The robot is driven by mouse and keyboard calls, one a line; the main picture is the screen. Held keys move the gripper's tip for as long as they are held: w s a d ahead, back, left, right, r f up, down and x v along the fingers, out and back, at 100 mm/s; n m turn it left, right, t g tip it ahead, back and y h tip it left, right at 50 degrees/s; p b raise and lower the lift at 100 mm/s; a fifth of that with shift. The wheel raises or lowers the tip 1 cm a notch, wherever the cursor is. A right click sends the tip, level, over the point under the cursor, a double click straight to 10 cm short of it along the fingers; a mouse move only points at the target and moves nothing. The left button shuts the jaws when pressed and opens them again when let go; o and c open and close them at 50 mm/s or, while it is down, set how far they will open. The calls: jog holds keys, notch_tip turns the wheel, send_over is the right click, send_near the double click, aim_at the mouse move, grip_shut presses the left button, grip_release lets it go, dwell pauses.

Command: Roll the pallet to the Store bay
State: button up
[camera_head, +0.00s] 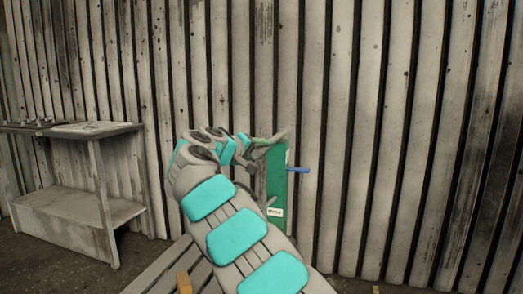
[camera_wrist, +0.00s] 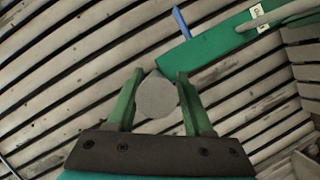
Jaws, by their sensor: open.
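A grey slatted wooden deck (camera_head: 160,272), possibly the pallet, shows at the bottom of the head view, partly hidden by my arm. A small yellow-brown block (camera_head: 184,283) shows at its front. My gripper (camera_wrist: 160,72) is open in the wrist view, its two green fingers apart. A round grey disc (camera_wrist: 157,97) shows between them; I cannot tell whether they touch it. A green box (camera_head: 277,190) with a blue lever (camera_head: 298,170) stands beyond my arm; the box (camera_wrist: 225,38) and lever (camera_wrist: 181,22) also show in the wrist view. No Store bay marking is readable.
A corrugated grey wall (camera_head: 400,130) fills the background. A worn two-level bench (camera_head: 85,209) stands at the left, with small items on top. Dark floor (camera_head: 55,255) is clear in front of the bench. Pale labels (camera_wrist: 257,11) are on the green box.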

jog(key=shift+o, duration=0.6)
jog(key=shift+r, duration=0.15)
jog(key=shift+s, duration=0.15)
jog(key=v, duration=0.7)
jog(key=shift+s+a+b, duration=0.25)
jog(key=shift+b, duration=0.15)
